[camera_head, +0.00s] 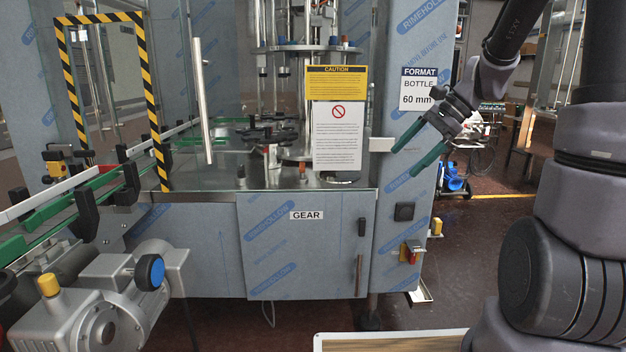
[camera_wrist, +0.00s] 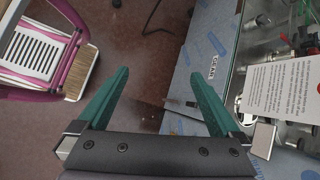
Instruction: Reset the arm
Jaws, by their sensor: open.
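My gripper (camera_head: 418,154) is raised at the right of the head view, in front of the machine's right panel. Its two green fingers are spread apart with nothing between them. In the wrist view my gripper (camera_wrist: 160,92) also shows open and empty, above the floor and beside the machine's side. My arm runs up and to the right from the gripper, with dark and grey links.
The filler machine (camera_head: 210,240), film-wrapped, has a GEAR door (camera_head: 306,240). A caution sign (camera_head: 337,118) hangs on its glass. A conveyor (camera_head: 70,200) and motor (camera_head: 120,290) stand at left. A pink-framed object (camera_wrist: 45,50) is on the floor in the wrist view.

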